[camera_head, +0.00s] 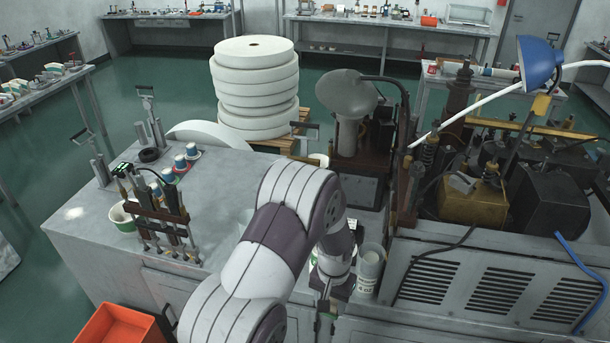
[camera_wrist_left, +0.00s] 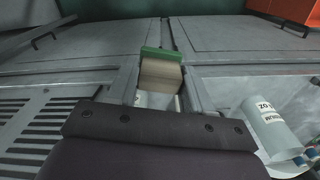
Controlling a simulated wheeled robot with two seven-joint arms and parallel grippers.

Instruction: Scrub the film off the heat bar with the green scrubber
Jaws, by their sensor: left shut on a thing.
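My left gripper (camera_head: 330,302) hangs low at the front of the grey machine, seen mostly from behind its own arm. In the left wrist view the gripper (camera_wrist_left: 162,78) is shut on the scrubber (camera_wrist_left: 160,74), a tan block with a green strip along its far end. I cannot pick out the heat bar or any film. My right gripper is not in view.
A clear labelled cylinder (camera_head: 370,268) stands close right of the left gripper. A dark fixture with rods (camera_head: 160,218) and a green-and-white cup (camera_head: 122,217) stand on the grey machine top (camera_head: 85,217). An orange bin (camera_head: 118,325) is at lower left. Dark machinery fills the right.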

